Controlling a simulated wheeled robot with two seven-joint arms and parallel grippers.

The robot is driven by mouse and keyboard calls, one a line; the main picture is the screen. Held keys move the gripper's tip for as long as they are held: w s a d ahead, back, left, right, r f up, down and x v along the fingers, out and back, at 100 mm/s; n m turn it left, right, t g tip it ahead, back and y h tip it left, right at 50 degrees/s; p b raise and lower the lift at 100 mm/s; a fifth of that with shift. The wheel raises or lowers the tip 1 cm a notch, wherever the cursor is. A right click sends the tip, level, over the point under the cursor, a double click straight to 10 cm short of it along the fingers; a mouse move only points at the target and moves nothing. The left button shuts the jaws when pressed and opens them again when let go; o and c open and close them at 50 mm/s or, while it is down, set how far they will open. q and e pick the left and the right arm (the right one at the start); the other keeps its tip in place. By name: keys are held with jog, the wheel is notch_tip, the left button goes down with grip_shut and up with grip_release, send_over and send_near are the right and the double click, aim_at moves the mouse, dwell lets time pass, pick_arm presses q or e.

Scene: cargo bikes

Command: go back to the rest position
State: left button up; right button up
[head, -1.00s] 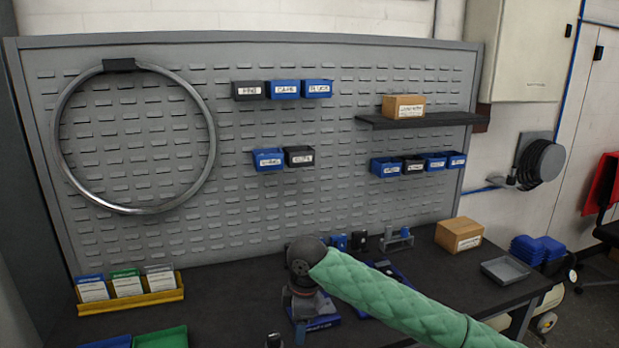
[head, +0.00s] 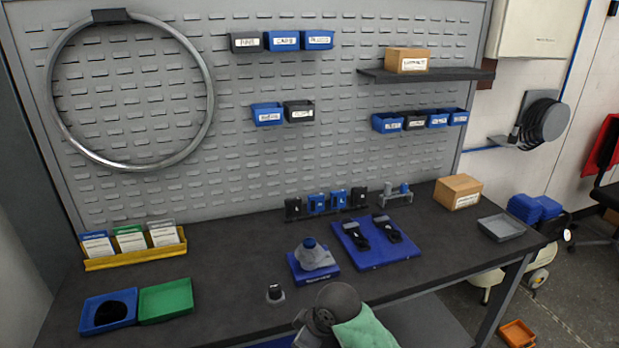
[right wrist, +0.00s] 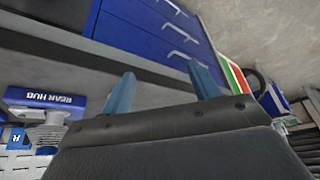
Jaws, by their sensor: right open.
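My right arm shows at the bottom middle of the head view, with a dark rounded joint and a green padded sleeve, at the front edge of the workbench (head: 225,247). Its gripper is hidden in that view. In the right wrist view my right gripper (right wrist: 160,90) shows two blue fingers spread apart with nothing between them. Beyond the fingers is a blue drawer cabinet (right wrist: 165,30). A blue stand labelled REAR HUB (right wrist: 45,98) is at the left of that view. My left gripper is not in view.
An orange bin (head: 517,333) sits on the floor.

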jog(key=s+d+f+m+t+h, duration=0.15)
jog(key=s+d+f+m, duration=0.25)
jog(key=s+d, duration=0.4)
jog(key=s+d+f+m+h, duration=0.2)
jog(key=s+d+f+m, duration=0.1)
jog(key=s+d, duration=0.45)
jog(key=s+d+f+m+h, duration=0.1)
jog(key=s+d+f+m, duration=0.3)
jog(key=s+d, duration=0.35)
jog(key=s+f+x, duration=0.1)
jog(key=s+x, duration=0.2)
jog(key=x, duration=1.1)
jog(key=s+f+x, duration=0.1)
jog(key=s+x, duration=0.2)
jog(key=x, duration=1)
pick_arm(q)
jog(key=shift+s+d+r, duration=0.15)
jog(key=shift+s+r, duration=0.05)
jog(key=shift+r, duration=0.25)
pick_arm(e)
jog(key=s+f+g, duration=0.1)
jog(key=s+f, duration=0.3)
jog(key=f, duration=0.6)
jog(key=s+f, duration=0.3)
jog(key=f, duration=0.7)
jog(key=shift+s+a+f+g, duration=0.25)
jog(key=shift+s+a+g, duration=0.05)
jog(key=shift+s+g, duration=0.05)
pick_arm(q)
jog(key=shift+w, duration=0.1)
